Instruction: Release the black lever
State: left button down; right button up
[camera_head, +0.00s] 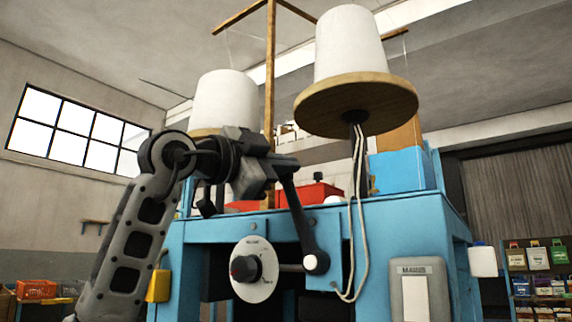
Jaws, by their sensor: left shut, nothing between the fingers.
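The black lever (302,222) is on the front of a blue machine (205,236). It slants from its upper end near my gripper down to a round white cap (316,263). My left gripper (284,164) comes in from the left and is at the lever's upper end. It is shut with nothing held, and I cannot tell if it touches the lever. The gripper's dark shape partly hides the lever's top. My right gripper is not in view.
A white dial (254,283) with a dark knob sits left of the lever's lower end. White cords (361,215) hang to its right from a large thread cone (349,45). A grey switch box (417,289) is at lower right. A yellow box (158,286) is at left.

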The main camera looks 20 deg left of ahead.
pick_arm(q)
jog(key=shift+w+a+f, duration=0.15)
jog(key=shift+a, duration=0.3)
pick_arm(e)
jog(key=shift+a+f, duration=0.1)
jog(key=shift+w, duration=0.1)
